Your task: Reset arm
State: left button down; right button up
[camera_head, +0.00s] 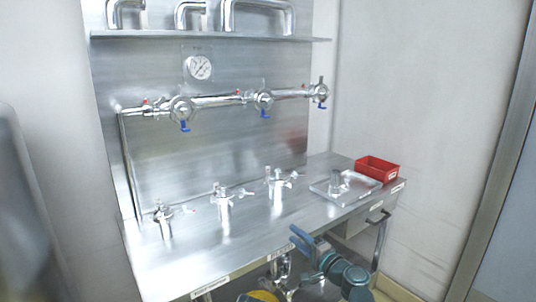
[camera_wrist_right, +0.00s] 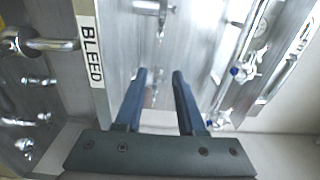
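My right gripper (camera_head: 300,238) is at the front edge of the steel bench in the head view, with its teal arm coming up from below. In the right wrist view its two blue fingers (camera_wrist_right: 159,75) stand apart with nothing between them, so it is open and empty. My left gripper is not in the head view.
The bench front left is bare.

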jog(key=s+a+f+n+g+h, duration=0.25)
jog(key=s+f+n+g, duration=0.65)
jog(key=f, duration=0.5)
jog(key=s+d+f+n+g+h, duration=0.2)
jog(key=s+d+f+g+h, duration=0.3)
jog(key=s+d+f+h, duration=0.45)
jog(key=s+a+r+n+g, duration=0.15)
jog(key=s+a+n, duration=0.25)
jog(key=s+a, duration=0.45)
notch_tip(320, 180, up, 15)
jog(key=p, duration=1.5)
jog(key=shift+w+a+y, duration=0.25)
jog(key=shift+a+y, duration=0.15)
